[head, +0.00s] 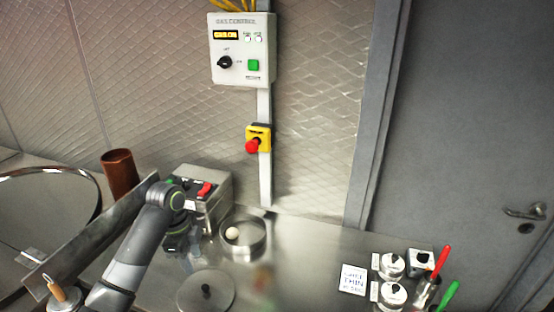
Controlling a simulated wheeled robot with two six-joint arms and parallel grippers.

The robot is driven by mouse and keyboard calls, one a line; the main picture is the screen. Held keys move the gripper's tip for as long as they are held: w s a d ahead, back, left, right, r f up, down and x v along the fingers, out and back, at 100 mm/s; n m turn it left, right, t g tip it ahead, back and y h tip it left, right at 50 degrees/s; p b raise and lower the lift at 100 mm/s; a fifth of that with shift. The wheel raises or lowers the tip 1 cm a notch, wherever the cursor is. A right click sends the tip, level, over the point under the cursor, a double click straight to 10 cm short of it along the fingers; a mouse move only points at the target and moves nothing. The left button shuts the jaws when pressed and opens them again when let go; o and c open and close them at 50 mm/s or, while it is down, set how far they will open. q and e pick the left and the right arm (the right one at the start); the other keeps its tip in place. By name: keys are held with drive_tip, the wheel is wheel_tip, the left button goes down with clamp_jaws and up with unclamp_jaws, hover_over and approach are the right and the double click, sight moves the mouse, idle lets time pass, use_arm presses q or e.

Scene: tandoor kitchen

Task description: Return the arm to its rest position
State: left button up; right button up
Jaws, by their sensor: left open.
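My left arm (140,240) comes in from the lower left and bends over the steel counter. My left gripper (184,246) hangs at the arm's end, pointing down, just left of a round steel pan (246,252). It is open, and I see nothing held in it; its fingertips are small and hard to make out. A pale dough ball (232,233) lies in the pan, apart from the gripper. My right gripper is not in view.
A steel box with a red switch (206,189) stands behind the arm. A round lid (206,291) lies in front. A brown cup (120,172) and the tandoor rim (50,174) are left. Lidded pots (392,266) and a card (352,280) stand right. The counter's middle is fairly clear.

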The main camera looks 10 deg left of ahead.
use_arm(q)
drive_tip(key=s+f+n, duration=0.1)
drive_tip(key=s+f, duration=0.1)
drive_tip(key=s+d+f+n, duration=0.1)
drive_tip(key=s+f, duration=0.1)
drive_tip(key=s+d+f+n, duration=0.1)
drive_tip(key=s+f, duration=0.1)
drive_tip(key=f, duration=0.1)
drive_tip(key=shift+s+t+y, duration=0.3)
drive_tip(key=shift+s, duration=0.05)
drive_tip(key=s+d+n+t+y, duration=0.25)
drive_tip(key=s+n, duration=1.15)
drive_tip(key=s, duration=0.9)
wheel_tip(320, 180, down, 29)
drive_tip(key=a+b, duration=0.2)
drive_tip(key=b, duration=0.3)
drive_tip(key=s+f+g+b, duration=0.1)
drive_tip(key=s+f+b, duration=0.1)
drive_tip(key=s+f, duration=0.5)
drive_tip(key=s+d+f+g+b, duration=0.1)
drive_tip(key=s+f+b, duration=0.1)
drive_tip(key=s+f, duration=0.6)
wheel_tip(320, 180, down, 6)
drive_tip(key=shift+d+f+h, duration=0.1)
drive_tip(key=shift+d+h, duration=0.15)
drive_tip(key=shift+h, duration=0.1)
